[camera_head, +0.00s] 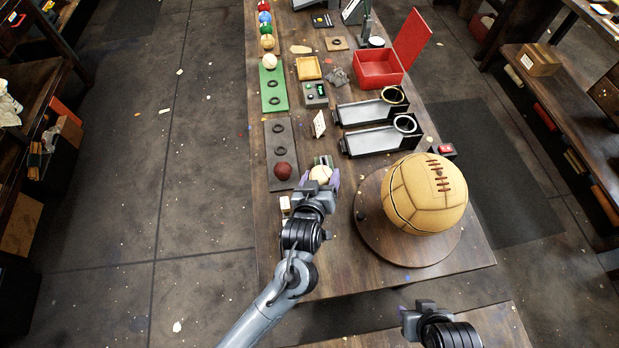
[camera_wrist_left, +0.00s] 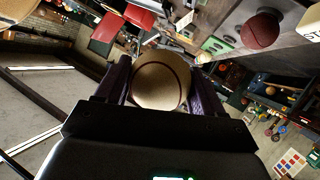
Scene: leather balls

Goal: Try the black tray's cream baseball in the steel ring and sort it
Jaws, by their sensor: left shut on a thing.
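My left gripper (camera_head: 322,179) is shut on a cream baseball (camera_head: 320,173), near the front of the bench. The left wrist view shows this ball (camera_wrist_left: 160,80) between two dark purple fingers, with a dark seam line across it. Two steel rings, a far one (camera_head: 392,95) and a near one (camera_head: 405,124), stand at the right ends of two black-framed metal chutes. The held ball is apart from both rings. I cannot tell which thing is the black tray; the gripper hides what is below it. My right gripper (camera_head: 425,310) is at the bottom right, its fingers unclear.
A dark grey board (camera_head: 279,134) holds a dark red ball (camera_head: 283,171). A green board (camera_head: 273,93) holds a cream ball (camera_head: 269,61). A large stitched leather ball (camera_head: 427,193) sits on a round wooden stand (camera_head: 378,235). An open red box (camera_head: 378,69) is farther back.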

